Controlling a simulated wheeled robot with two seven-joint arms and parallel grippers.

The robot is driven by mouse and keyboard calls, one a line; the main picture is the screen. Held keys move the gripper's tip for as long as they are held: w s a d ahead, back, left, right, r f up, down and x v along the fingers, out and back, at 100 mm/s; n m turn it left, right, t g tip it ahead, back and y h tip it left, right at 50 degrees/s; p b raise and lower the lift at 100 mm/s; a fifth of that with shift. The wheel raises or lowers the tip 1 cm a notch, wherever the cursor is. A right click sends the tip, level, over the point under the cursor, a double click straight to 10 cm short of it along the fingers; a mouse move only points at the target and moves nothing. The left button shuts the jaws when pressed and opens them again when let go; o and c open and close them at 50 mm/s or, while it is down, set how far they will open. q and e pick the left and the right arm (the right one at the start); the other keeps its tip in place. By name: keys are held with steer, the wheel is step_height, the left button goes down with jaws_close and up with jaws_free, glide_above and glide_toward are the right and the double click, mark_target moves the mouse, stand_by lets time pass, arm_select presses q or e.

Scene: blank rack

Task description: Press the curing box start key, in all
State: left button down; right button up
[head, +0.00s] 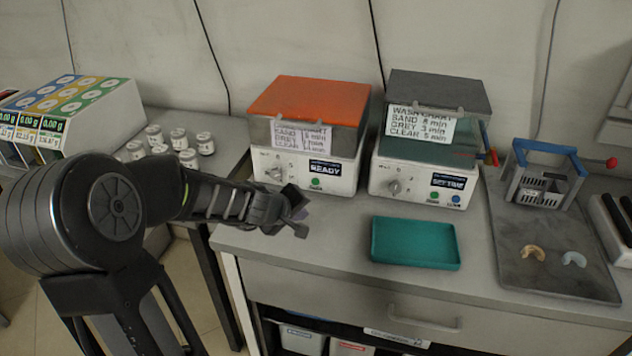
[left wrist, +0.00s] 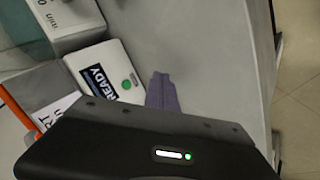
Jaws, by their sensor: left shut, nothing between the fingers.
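The curing box (head: 304,165) has an orange lid over a white base and stands at the back of the bench. Its display (head: 325,169) reads READY, and a round green start key (head: 316,184) sits just below it. In the left wrist view the display (left wrist: 95,82) and the green key (left wrist: 127,84) are both clear of the fingers. My left gripper (head: 298,219) is shut and empty, in front of the box and below the key. Its fingers (left wrist: 162,90) show beside the key, apart from it. My right gripper is not in view.
A second machine (head: 419,180) with a grey lid and a SET TIME display stands to the right. A teal tray (head: 415,262) lies in front of it. Several jars (head: 188,158) stand left. A dark mat (head: 560,281) holds a basket (head: 540,190) and two arched pieces.

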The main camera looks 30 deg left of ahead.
mark_target(316, 181)
arm_select(q)
steer(key=shift+w+a+p, duration=0.5)
steer(key=shift+w, duration=0.9)
steer(key=shift+w+a+p, duration=0.45)
steer(key=shift+w+p, duration=0.05)
steer(key=shift+w, duration=0.85)
steer(key=shift+w+a+p, duration=0.5)
steer(key=shift+w, duration=0.9)
steer(key=shift+w+a, duration=0.1)
steer(key=shift+w, duration=0.25)
